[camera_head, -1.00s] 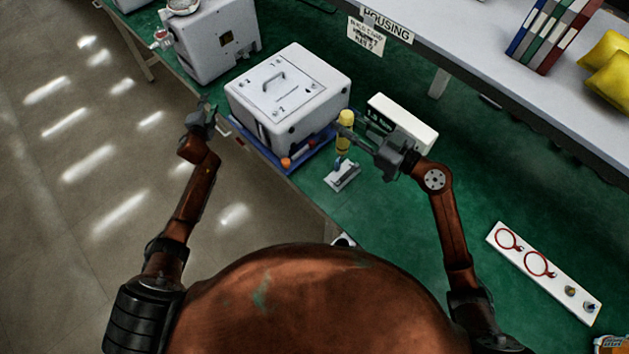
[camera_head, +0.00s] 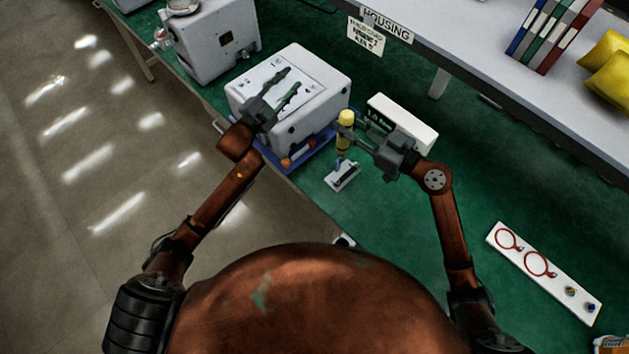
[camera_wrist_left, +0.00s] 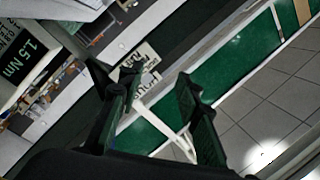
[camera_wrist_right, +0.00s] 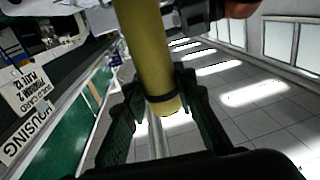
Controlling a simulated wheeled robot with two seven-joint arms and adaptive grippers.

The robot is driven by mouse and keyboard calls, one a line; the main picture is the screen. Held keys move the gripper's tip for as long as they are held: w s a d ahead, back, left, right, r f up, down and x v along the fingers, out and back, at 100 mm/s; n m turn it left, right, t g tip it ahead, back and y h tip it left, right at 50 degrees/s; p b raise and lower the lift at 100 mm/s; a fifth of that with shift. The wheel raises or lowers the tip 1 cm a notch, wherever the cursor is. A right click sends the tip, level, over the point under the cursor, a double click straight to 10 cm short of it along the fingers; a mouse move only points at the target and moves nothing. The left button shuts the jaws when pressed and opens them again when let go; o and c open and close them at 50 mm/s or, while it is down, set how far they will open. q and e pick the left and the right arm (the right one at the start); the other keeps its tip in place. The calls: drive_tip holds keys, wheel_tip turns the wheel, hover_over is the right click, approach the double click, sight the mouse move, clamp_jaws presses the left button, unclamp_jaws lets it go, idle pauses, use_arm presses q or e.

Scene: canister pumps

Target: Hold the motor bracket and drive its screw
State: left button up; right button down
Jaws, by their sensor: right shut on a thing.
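A white housing box (camera_head: 312,104) stands in a blue tray (camera_head: 292,168), with a lighter plate on top. My right gripper (camera_head: 346,130) is shut on a yellow-handled screwdriver (camera_head: 344,145), held upright. The yellow handle (camera_wrist_right: 147,50) also fills the right wrist view. The screwdriver's lower end is above or in a small white stand (camera_head: 344,176); I cannot tell which. I cannot pick out the motor bracket or its screw.
A white box-like device (camera_head: 408,122) stands behind my right gripper. A second white housing (camera_head: 222,45) is at the far left. A white board with red rings (camera_head: 520,262) lies on the right. A shelf (camera_head: 480,75) with binders overhangs the bench. Green bench at centre right is clear.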

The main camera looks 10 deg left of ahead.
use_arm(q)
drive_tip(key=s+d+f+n+g+h, duration=0.1)
drive_tip(key=s+d+f+n, duration=0.1)
drive_tip(key=s+d+f, duration=0.4)
use_arm(e)
drive_tip(key=shift+r, duration=0.1)
use_arm(q)
drive_tip(key=n+g, duration=0.3)
drive_tip(key=n, duration=0.3)
approach(336, 166)
drive_tip(key=shift+h, duration=0.3)
drive_tip(key=x, duration=1.1)
drive_tip(key=shift+w+a+f, duration=0.1)
drive_tip(key=shift+w+f, duration=0.05)
drive_tip(key=shift+f, duration=0.05)
clamp_jaws()
drive_tip(key=shift+g, duration=0.3)
use_arm(e)
drive_tip(key=shift+f, duration=2.45)
